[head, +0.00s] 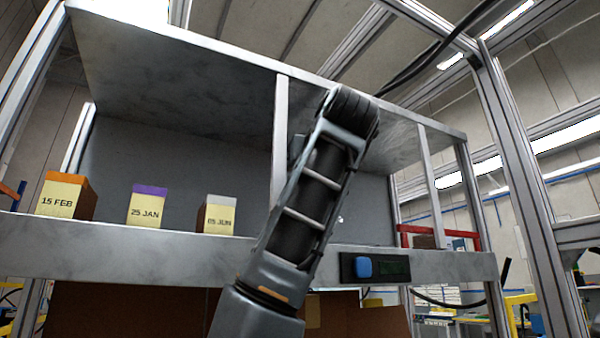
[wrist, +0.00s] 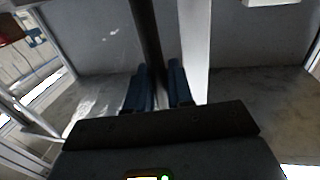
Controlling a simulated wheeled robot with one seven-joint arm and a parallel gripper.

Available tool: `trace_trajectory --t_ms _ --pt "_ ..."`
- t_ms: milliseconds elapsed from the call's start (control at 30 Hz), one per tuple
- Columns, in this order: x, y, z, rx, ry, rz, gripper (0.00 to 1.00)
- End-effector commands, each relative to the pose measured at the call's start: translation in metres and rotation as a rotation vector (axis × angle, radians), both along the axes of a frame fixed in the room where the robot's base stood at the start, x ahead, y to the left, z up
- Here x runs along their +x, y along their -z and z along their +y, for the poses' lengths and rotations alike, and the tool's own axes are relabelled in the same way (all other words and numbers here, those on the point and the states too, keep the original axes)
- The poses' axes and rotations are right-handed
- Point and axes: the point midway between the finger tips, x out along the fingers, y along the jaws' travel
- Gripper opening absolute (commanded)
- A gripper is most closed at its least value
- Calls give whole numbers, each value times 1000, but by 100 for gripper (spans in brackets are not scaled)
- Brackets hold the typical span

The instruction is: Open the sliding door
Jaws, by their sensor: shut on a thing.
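My gripper (wrist: 160,72) shows in the wrist view, with its two blue fingers on either side of a dark upright bar (wrist: 148,35). It is shut on this bar, which looks like the sliding door's handle or edge. A pale upright strip (wrist: 195,45) stands just right of the fingers. In the head view my arm hides the gripper and the bar. A pale upright post (head: 280,135) of the metal shelf unit shows just left of my arm. I cannot tell how far the sliding door stands open.
Three labelled boxes, 15 FEB (head: 62,196), 25 JAN (head: 148,206) and 05 JUN (head: 218,215), stand on the shelf left of my arm. A dark panel with a blue block (head: 364,266) is on the front ledge (head: 440,266). A metal frame post (head: 515,160) stands at right.

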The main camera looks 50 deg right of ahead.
Motion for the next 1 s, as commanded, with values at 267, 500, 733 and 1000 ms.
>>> trace_trajectory --t_ms 267,500,733,1000 --pt "1 -1 0 -1 0 0 36" --pt "0 -1 1 -1 0 0 38" --pt "-19 1 12 -2 0 -3 38" --pt "-55 0 34 -2 0 -3 38"
